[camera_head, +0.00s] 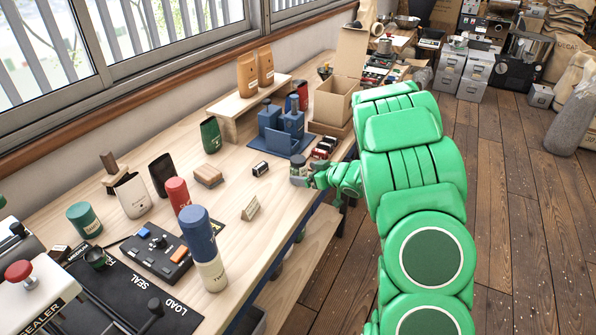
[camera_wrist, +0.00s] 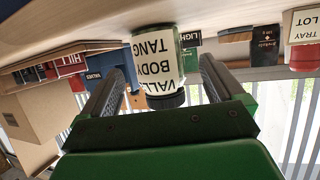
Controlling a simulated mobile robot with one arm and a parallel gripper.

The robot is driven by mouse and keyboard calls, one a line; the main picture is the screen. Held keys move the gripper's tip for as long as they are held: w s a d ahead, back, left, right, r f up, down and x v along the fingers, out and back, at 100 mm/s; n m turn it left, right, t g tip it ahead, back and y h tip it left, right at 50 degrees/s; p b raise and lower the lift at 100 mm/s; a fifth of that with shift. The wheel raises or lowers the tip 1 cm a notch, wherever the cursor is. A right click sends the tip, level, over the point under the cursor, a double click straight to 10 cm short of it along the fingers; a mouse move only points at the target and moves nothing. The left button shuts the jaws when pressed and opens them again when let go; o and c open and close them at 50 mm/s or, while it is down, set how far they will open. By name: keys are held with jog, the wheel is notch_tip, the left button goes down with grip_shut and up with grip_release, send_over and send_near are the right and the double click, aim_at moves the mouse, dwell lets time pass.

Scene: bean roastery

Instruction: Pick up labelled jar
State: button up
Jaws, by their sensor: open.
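The labelled jar (camera_wrist: 156,62) appears upside down in the wrist view, with a pale label reading VALLEY BODY TANG and a dark lid. My gripper (camera_wrist: 161,70) is open, with one finger on each side of the jar. A gap shows beside the right finger; contact at the left finger is hard to tell. In the head view the small dark-lidded jar (camera_head: 298,165) stands upright on the bench near its front edge, and my gripper (camera_head: 312,178) reaches it from the right, partly hiding it.
The wooden bench (camera_head: 240,238) is crowded. A blue stand (camera_head: 282,144) and an open cardboard box (camera_head: 335,98) are behind the jar. A small dark block (camera_head: 260,169) and a sign (camera_head: 250,208) lie to its left. Small red-and-dark boxes (camera_head: 323,147) sit close behind my gripper.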

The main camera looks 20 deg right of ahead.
aim_at(295, 167)
jog(key=shift+x, duration=2.9)
jog(key=shift+r, duration=0.1)
jog(key=c, duration=1.2)
jog(key=shift+r, duration=0.1)
jog(key=shift+r, duration=0.65)
jog(key=s+a+r, duration=0.2)
jog(key=s+r, duration=0.9)
jog(key=s, duration=0.2)
jog(key=shift+s+r, duration=0.35)
